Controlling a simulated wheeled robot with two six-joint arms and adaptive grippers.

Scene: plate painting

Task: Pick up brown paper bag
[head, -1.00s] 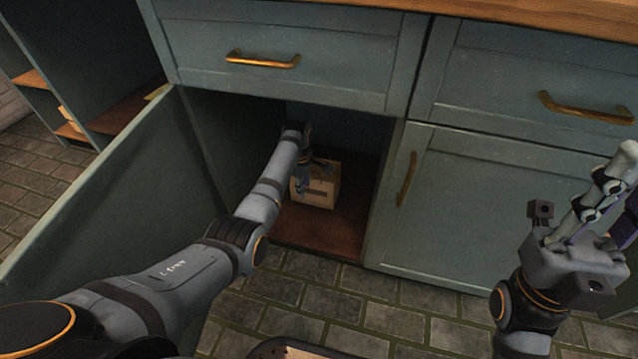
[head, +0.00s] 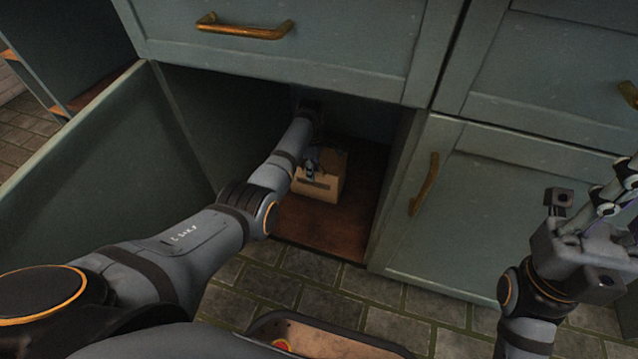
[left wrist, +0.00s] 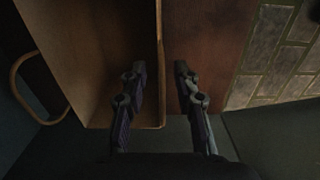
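The brown paper bag (head: 320,188) stands on the floor of the open lower cabinet in the head view. In the left wrist view the bag (left wrist: 95,50) fills the left and middle, with one wall edge running up the middle. My left gripper (head: 311,170) is inside the cabinet at the bag's top. Its two fingers (left wrist: 158,72) are apart, one on each side of that wall edge, with visible space between. My right gripper (head: 612,205) is at the right edge, away from the bag; its fingertips are partly cut off.
The cabinet door (head: 100,180) stands open on the left. A drawer with a brass handle (head: 243,29) is above the opening. A closed door (head: 500,210) with a brass handle is on the right. The reddish-brown cabinet floor (head: 345,228) is bare in front of the bag.

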